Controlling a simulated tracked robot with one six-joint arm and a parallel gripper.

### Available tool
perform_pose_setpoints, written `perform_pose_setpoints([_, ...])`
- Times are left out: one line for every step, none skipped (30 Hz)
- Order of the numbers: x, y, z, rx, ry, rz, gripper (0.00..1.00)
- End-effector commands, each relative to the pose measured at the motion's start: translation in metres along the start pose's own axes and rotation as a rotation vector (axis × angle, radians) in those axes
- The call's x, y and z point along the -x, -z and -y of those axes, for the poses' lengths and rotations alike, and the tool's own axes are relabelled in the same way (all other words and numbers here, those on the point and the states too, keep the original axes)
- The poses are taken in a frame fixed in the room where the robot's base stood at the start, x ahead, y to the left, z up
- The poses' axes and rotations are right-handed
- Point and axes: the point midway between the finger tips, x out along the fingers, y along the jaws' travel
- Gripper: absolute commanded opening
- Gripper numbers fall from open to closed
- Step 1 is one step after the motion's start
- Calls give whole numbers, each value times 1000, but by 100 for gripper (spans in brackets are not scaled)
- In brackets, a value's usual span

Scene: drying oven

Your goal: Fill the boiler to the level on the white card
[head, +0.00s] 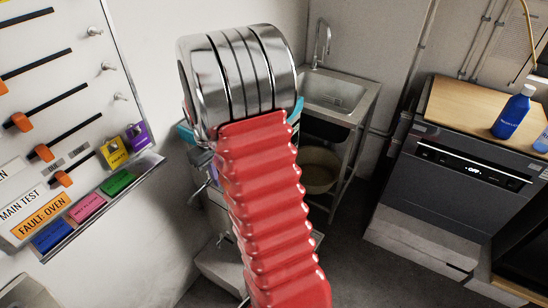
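No boiler can be made out for certain. A teal-edged unit (186,133) stands behind my red ribbed arm with its chrome joint, which hides most of it. A metal part (203,187) shows at its left side, too small to identify. I cannot pick out a white card with a level on it. A steel sink (335,92) with a tall tap (320,45) stands at the back, right of my arm. My gripper is not seen in this view.
A wall board (60,110) with sliders and coloured labels fills the left. A grey appliance (450,185) reading "OFF" stands right, under a wooden top (470,110) holding a blue bottle (512,115). A bowl (318,170) sits under the sink. Dark floor (350,260) lies between.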

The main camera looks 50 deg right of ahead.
Motion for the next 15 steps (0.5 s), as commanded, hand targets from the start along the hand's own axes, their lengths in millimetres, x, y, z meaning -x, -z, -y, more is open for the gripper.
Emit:
perform_pose_setpoints([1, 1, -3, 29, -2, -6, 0])
perform_pose_setpoints([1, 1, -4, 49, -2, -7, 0])
perform_pose_setpoints([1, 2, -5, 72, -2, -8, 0])
perform_pose_setpoints([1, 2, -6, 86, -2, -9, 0])
perform_pose_setpoints([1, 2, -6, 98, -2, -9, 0])
perform_pose_setpoints([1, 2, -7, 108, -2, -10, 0])
perform_pose_setpoints([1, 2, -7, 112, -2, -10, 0])
perform_pose_setpoints([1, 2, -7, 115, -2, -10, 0])
perform_pose_setpoints([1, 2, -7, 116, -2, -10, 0])
perform_pose_setpoints([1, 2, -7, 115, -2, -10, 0])
perform_pose_setpoints([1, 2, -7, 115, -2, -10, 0])
perform_pose_setpoints([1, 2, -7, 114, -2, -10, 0])
perform_pose_setpoints([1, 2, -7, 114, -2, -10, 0])
perform_pose_setpoints([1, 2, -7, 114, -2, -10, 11])
perform_pose_setpoints([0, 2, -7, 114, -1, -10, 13])
